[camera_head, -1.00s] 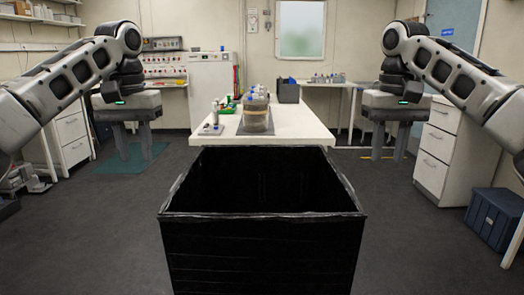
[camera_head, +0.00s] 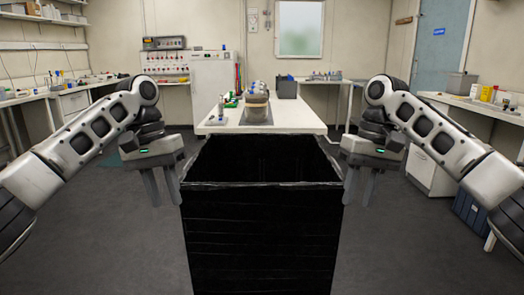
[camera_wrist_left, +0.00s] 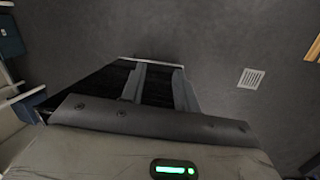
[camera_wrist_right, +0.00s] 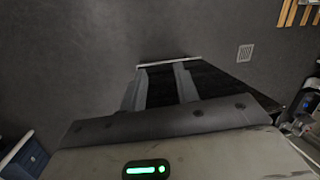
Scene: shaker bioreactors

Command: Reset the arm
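My left arm (camera_head: 95,130) reaches in from the left and bends at a raised elbow. My left gripper (camera_head: 165,201) hangs fingers down beside the left side of a black open-topped box (camera_head: 262,235). My right arm (camera_head: 435,130) mirrors it, and my right gripper (camera_head: 358,203) hangs fingers down by the box's right side. Both grippers are open and empty. The left wrist view shows the left gripper's fingers (camera_wrist_left: 159,68) apart, and the right wrist view shows the right gripper's fingers (camera_wrist_right: 160,66) apart. I cannot tell whether the fingers touch the box.
Benches line both sides. A dark blue bin (camera_head: 470,212) stands on the floor at right. The grey floor (camera_head: 110,235) is clear at left.

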